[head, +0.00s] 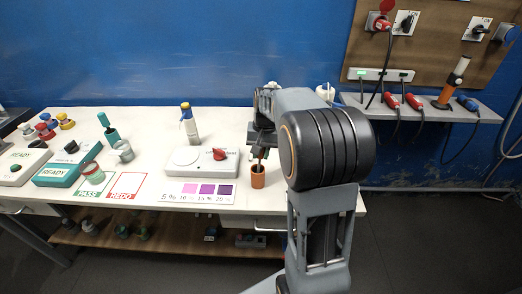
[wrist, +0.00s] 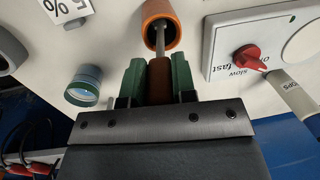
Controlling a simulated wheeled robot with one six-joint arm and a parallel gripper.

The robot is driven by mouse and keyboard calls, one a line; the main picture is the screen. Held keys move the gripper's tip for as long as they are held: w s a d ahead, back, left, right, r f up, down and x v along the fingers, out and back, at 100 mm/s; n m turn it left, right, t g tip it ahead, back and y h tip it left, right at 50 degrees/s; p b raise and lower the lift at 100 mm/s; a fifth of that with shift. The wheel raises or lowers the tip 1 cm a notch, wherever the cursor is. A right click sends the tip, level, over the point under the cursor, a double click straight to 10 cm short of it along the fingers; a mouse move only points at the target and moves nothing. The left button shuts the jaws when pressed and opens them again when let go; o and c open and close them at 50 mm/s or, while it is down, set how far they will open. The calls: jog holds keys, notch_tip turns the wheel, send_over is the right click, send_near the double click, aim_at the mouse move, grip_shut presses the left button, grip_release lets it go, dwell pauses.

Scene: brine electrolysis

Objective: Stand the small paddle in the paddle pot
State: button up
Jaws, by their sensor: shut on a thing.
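The small paddle has a brown-orange handle (wrist: 159,82) and a thin metal shaft. My gripper (wrist: 159,78) is shut on the handle, with one green finger pad on each side. The paddle pot (wrist: 160,22) is an orange cup, and the shaft runs into its mouth. The paddle's lower end is hidden inside or behind the rim. In the head view the pot (head: 258,178) stands upright on the white table near its front edge, with my gripper (head: 262,142) just above it. The paddle is mostly hidden there by my gripper.
A white stirrer with a red knob (head: 219,154) stands left of the pot; its knob also shows in the wrist view (wrist: 247,58). A percent colour card (head: 206,191) lies in front. A white-blue bottle (head: 189,122) stands behind.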

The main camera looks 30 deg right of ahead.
jog(key=shift+f, duration=0.15)
jog(key=o, duration=1)
jog(key=r+p, duration=0.4)
jog(key=r, duration=0.1)
jog(key=d+r+p, duration=0.1)
jog(key=r+p, duration=0.2)
dwell(0.5)
jog(key=s+a+n+t, duration=0.1)
jog(key=s+a+n, duration=0.1)
jog(key=s, duration=0.3)
jog(key=s+a+r+n+t+h, duration=0.1)
jog(key=s+a, duration=0.4)
jog(key=s+a+r+n+t, duration=0.1)
jog(key=s+a+n+t, duration=0.1)
jog(key=s, duration=0.4)
jog(key=shift+a+n+h, duration=0.3)
jog(key=shift+a, duration=0.6)
